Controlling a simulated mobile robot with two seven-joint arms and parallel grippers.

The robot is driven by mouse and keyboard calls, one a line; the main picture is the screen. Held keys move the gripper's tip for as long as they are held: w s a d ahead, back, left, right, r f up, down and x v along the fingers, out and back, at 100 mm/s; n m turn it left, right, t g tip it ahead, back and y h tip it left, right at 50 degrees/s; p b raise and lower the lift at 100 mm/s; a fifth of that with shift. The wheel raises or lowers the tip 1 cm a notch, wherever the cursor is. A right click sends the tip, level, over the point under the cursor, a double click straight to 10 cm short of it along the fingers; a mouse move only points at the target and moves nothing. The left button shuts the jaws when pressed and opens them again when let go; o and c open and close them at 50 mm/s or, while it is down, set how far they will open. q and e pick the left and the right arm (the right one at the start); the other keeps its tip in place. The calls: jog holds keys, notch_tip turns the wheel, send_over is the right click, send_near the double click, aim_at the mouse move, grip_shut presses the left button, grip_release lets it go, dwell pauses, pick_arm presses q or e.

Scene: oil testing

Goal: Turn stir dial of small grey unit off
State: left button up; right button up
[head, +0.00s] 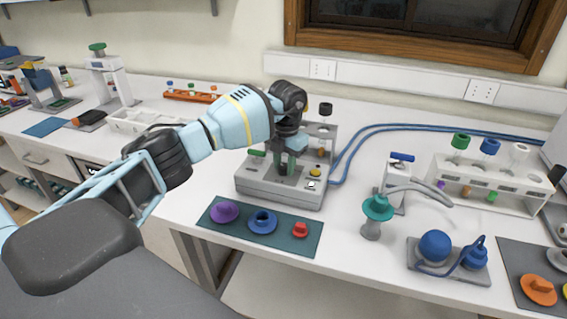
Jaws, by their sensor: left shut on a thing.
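The small grey unit (270,190) stands on the white bench near the middle of the head view, with an upright back part behind my gripper. A yellow knob (314,172) and a small white switch (311,185) show on its right front. My right gripper is out of view.
A dark green mat (280,243) with purple, blue and red pieces lies in front of the unit. A teal-topped stand (377,210) and a white tube rack (490,182) stand to the right. Blue hoses (400,127) run behind. Some bare bench lies right of the unit.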

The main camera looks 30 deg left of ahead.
aim_at(285, 167)
pick_arm(q)
jog(key=o, duration=1)
jog(key=shift+d+r, duration=0.15)
jog(key=shift+r, duration=3.75)
